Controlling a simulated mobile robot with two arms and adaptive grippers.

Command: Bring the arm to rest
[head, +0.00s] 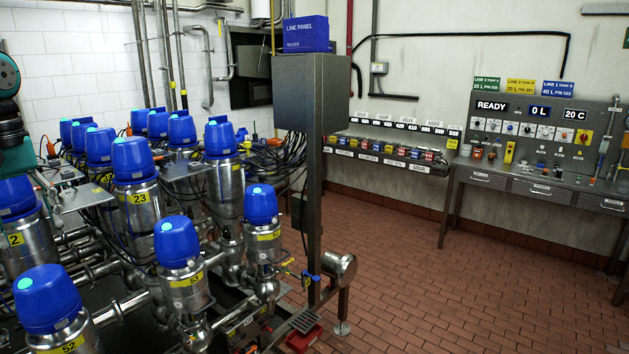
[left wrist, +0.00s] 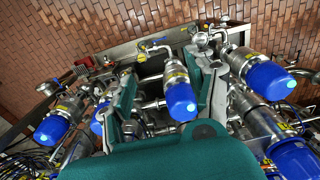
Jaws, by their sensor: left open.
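My left gripper (head: 68,186) reaches in from the left edge of the head view, above the valve matrix, its teal arm parts beside the blue-capped valves. In the left wrist view the left gripper (left wrist: 166,72) has its two grey-padded teal fingers spread apart, with nothing held. A blue-capped valve (left wrist: 180,98) shows between the fingers; I cannot tell how far beyond them it is. The valve labelled 23 (head: 135,190) stands to the right of the gripper in the head view. My right gripper is in neither view.
Several steel valves with blue caps, such as the one labelled 53 (head: 181,270), crowd the space around the arm. A steel post with a grey box (head: 311,92) stands right of them. The tiled floor (head: 440,290) is clear before the control bench (head: 540,190).

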